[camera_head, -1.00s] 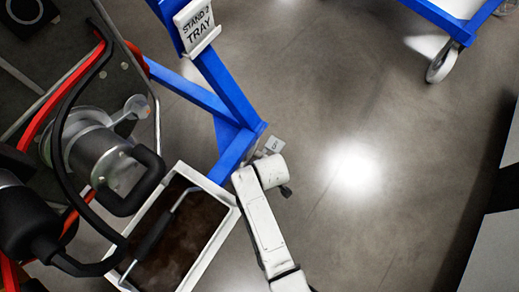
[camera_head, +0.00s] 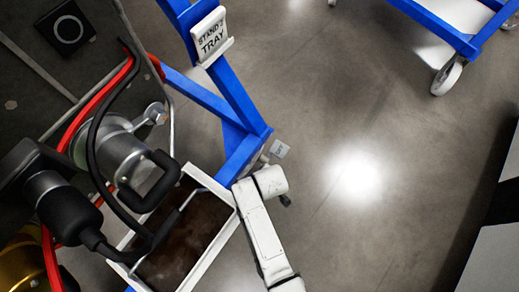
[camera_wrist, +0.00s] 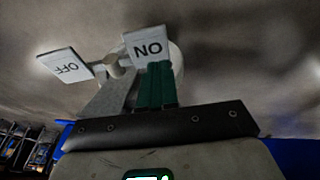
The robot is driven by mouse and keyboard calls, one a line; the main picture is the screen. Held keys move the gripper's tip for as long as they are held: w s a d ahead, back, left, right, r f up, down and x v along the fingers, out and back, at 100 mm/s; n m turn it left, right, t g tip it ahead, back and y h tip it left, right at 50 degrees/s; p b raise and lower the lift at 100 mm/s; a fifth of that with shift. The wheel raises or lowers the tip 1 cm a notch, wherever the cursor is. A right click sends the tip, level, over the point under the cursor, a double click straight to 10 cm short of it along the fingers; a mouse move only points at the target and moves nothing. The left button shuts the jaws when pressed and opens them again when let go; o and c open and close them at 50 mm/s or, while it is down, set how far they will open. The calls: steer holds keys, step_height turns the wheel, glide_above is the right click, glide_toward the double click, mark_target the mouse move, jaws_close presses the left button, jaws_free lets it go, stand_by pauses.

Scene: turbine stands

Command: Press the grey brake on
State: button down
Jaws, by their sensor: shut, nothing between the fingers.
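The brake shows in the wrist view as a grey hub (camera_wrist: 115,66) with two white plates. The ON plate (camera_wrist: 148,44) is at the top middle and reads upside down. The OFF plate (camera_wrist: 66,66) is to its left and tilted. My gripper (camera_wrist: 157,68) is shut and empty, its green fingers together just below the ON plate in the picture. I cannot tell whether they touch it. In the head view a small pale plate (camera_head: 280,148) shows at the foot of the blue stand (camera_head: 236,100), beside the end of my white arm. My fingers are hidden there.
A white-rimmed tray (camera_head: 218,247) with brown contents lies left of my arm. Hoses and a metal cylinder (camera_head: 117,150) hang above it. A second blue stand with a caster (camera_head: 447,76) is at the upper right. The floor between is clear.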

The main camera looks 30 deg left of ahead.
steer(key=s+p+v, duration=0.2)
steer(key=p+v, duration=0.3)
steer(key=v, duration=0.5)
steer(key=shift+p, duration=0.35)
steer(key=d+r+m+h, duration=0.1)
steer(key=d+r+m, duration=0.3)
steer(key=d, duration=0.7)
steer(key=d+r+m+h, duration=0.1)
steer(key=d+r+m, duration=0.3)
steer(key=d, duration=0.7)
steer(key=s+d+r+m+g+h, duration=0.1)
steer(key=s+d+r+m, duration=0.4)
steer(key=d, duration=0.4)
steer(key=s+d+r+m, duration=0.4)
steer(key=s+d+m, duration=0.2)
steer(key=d, duration=0.2)
step_height(320, 180, up, 26)
steer(key=p, duration=2.6)
steer(key=shift+w+n+p, duration=0.25)
steer(key=shift+n+p, duration=0.05)
